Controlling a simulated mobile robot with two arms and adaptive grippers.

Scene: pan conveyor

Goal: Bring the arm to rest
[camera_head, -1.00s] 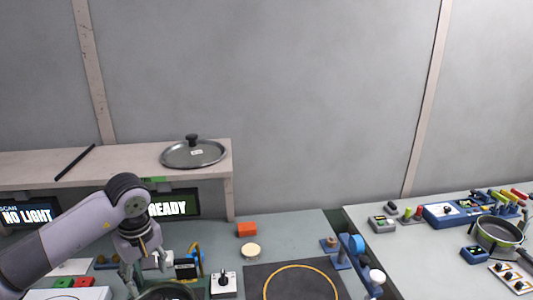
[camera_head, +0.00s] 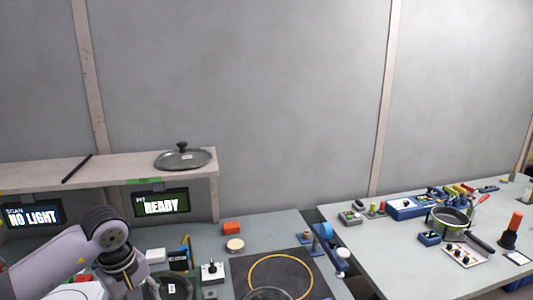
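My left arm comes in from the left edge, with its elbow-like dark joint above the hand. I see nothing clearly held. My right arm and gripper are not in view.
A READY screen (camera_head: 162,204) hangs below. A dark mat (camera_head: 310,270) with a yellow ring lies right. The right table (camera_head: 380,245) holds a pan (camera_head: 449,221).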

